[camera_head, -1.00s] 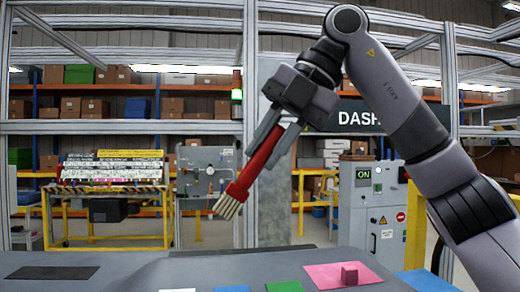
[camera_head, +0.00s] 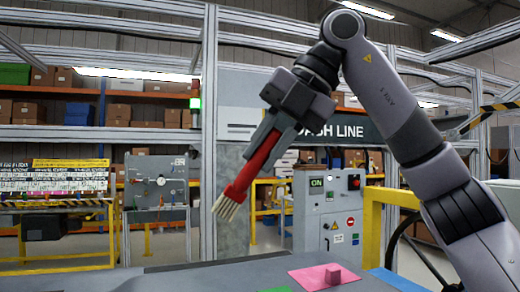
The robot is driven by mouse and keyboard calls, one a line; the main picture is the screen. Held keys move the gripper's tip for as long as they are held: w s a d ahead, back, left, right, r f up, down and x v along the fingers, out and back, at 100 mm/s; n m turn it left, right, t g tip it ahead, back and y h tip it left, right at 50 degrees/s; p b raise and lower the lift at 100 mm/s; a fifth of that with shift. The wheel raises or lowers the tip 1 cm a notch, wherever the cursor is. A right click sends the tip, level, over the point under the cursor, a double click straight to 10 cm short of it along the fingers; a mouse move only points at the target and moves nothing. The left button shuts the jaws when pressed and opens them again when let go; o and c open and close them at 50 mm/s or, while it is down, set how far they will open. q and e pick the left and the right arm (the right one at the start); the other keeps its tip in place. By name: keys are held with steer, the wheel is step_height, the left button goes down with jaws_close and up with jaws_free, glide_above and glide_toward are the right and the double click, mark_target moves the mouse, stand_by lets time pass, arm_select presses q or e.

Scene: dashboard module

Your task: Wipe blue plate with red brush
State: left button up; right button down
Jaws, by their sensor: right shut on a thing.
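My right gripper (camera_head: 270,128) comes in from the right and is shut on the red brush (camera_head: 255,168). The brush hangs tilted in the air, its pale bristles (camera_head: 227,207) pointing down and to the left, above the grey table. A blue sheet (camera_head: 398,279) lies flat at the table's right side, partly cut off by the bottom edge; I cannot tell whether it is the blue plate. My left gripper is not in view.
A pink plate (camera_head: 308,279) with a small dark pink cube (camera_head: 333,274) on it lies on the grey table (camera_head: 190,275). A green piece (camera_head: 276,289) shows at the bottom edge. A grey control cabinet (camera_head: 325,225) and yellow rails (camera_head: 372,215) stand behind.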

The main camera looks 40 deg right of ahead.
steer(key=shift+f+b, duration=0.4)
steer(key=shift+f, duration=0.3)
step_height(320, 180, down, 4)
steer(key=b, duration=0.3)
steer(key=shift+r, duration=0.25)
